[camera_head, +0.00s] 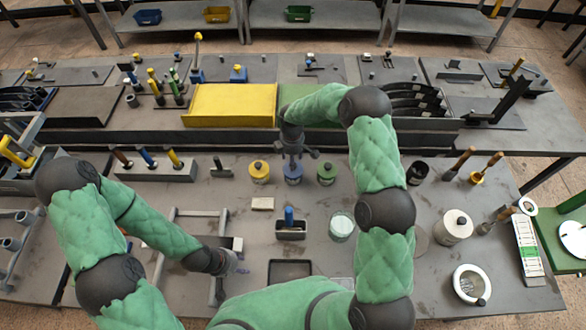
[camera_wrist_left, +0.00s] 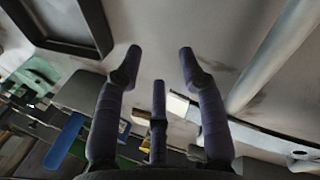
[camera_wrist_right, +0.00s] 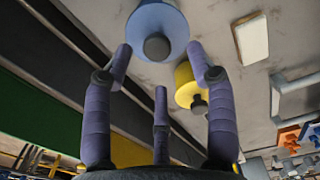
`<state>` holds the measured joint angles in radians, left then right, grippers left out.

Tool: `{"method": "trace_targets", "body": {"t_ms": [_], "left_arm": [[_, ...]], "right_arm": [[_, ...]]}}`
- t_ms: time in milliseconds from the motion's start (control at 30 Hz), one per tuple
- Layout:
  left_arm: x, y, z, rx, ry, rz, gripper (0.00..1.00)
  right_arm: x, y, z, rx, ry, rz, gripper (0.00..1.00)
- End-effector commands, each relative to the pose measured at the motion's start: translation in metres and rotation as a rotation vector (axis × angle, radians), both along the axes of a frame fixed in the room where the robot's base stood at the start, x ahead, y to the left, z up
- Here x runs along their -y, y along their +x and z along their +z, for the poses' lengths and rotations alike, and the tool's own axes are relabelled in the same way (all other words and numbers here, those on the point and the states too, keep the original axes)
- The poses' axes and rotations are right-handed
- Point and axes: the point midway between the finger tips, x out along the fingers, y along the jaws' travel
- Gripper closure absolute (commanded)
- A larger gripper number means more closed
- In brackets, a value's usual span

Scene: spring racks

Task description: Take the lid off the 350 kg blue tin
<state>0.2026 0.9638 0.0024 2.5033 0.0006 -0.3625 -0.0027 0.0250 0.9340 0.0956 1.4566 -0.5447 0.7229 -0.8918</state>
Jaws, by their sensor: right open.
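The blue tin (camera_head: 292,177) stands on the table between a yellow tin (camera_head: 259,172) and a green tin (camera_head: 326,174). Its lid is on, and the dark knob shows in the right wrist view (camera_wrist_right: 157,47). No weight marking is readable. My right gripper (camera_head: 293,148) is open and empty, at the far side of the blue tin in the head view. In the right wrist view the blue lid lies ahead between its fingertips, apart from them. The yellow tin (camera_wrist_right: 187,84) is beside the right-hand finger. My left gripper (camera_wrist_left: 160,58) is open and empty, low over the table near a grey frame.
A small box with a blue handle (camera_head: 290,230), a pale block (camera_head: 262,204) and a glass jar (camera_head: 341,226) stand in front of the tins. A black tray (camera_head: 289,268) lies nearer. A raised shelf with a yellow panel (camera_head: 232,105) runs behind.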

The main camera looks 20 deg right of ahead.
Motion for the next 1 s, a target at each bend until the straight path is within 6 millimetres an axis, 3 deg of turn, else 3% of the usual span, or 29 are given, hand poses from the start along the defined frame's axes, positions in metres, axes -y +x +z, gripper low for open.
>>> {"method": "trace_targets", "body": {"t_ms": [233,533,567,733,1000], "left_arm": [[0.000,0.000,0.006,0.000,0.000,0.000,0.60],[0.000,0.000,0.006,0.000,0.000,0.000,0.60],[0.000,0.000,0.006,0.000,0.000,0.000,0.60],[0.000,0.000,0.006,0.000,0.000,0.000,0.60],[0.000,0.000,0.006,0.000,0.000,0.000,0.60]], "right_arm": [[0.003,0.000,-0.031,-0.001,0.000,-0.001,0.43],[0.004,0.000,-0.035,0.000,0.000,-0.001,0.43],[0.004,0.000,-0.035,0.000,0.000,-0.001,0.49],[0.004,0.000,-0.035,0.000,0.000,-0.001,0.97],[0.004,0.000,-0.035,0.000,0.000,-0.001,1.00]]}}
